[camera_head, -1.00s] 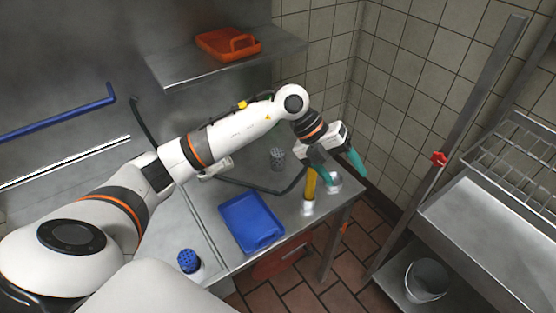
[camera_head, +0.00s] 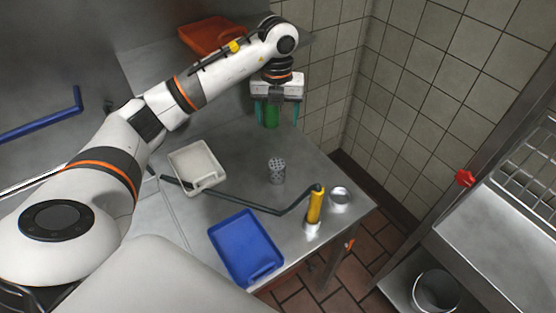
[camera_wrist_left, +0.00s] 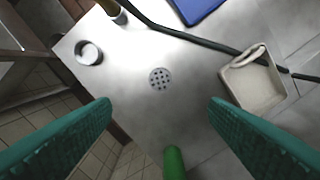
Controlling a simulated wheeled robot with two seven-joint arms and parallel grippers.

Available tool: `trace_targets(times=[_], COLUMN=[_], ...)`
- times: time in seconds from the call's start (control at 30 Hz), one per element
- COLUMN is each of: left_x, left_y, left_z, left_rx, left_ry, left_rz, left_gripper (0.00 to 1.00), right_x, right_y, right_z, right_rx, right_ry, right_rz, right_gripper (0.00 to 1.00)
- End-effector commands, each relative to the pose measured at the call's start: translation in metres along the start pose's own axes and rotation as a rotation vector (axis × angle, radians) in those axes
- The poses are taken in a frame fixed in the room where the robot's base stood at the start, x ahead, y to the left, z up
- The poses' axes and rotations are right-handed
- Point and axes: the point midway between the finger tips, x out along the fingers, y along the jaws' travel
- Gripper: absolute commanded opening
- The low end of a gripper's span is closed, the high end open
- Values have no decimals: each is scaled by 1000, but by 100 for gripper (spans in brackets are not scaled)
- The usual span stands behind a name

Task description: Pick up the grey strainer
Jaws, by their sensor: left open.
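The grey strainer (camera_head: 277,169), a small perforated cylinder, stands upright on the steel table. The left wrist view shows its round holed top (camera_wrist_left: 160,78) from above, ahead of the fingers. My left gripper (camera_head: 275,118) is open, with teal fingers pointing down, beyond and above the strainer and apart from it. Its fingers also flank the left wrist view (camera_wrist_left: 160,112). A green cylinder (camera_head: 271,116) shows between the fingers in the head view and at the bottom of the wrist view (camera_wrist_left: 174,162); I cannot tell whether they touch it. My right gripper is not in view.
A white tray (camera_head: 184,157) lies left of the strainer and a blue tray (camera_head: 245,245) in front. A dark bent pipe (camera_head: 245,204) crosses between them. A yellow-handled item (camera_head: 315,206) and a metal cup (camera_head: 340,197) stand at right. An orange tray (camera_head: 208,36) is high behind.

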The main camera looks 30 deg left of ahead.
Motion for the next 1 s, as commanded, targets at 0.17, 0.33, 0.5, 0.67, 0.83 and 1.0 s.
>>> trace_targets(times=[0.17,0.33,0.5,0.67,0.83,1.0], left_x=[30,52,70,82,108,134], left_y=[1,1,1,1,0,1], left_z=[0,0,0,1,2,1], left_rx=[2,3,3,2,2,3], left_ry=[-1,-1,0,-2,-6,-4], left_rz=[2,2,3,2,0,2], left_gripper=[69,69,69,69,69,69], right_x=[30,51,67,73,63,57], right_y=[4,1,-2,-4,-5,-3], right_z=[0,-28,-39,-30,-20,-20], right_rx=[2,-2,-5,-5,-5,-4], right_ry=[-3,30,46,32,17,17], right_rz=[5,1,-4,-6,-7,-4], right_gripper=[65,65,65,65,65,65])
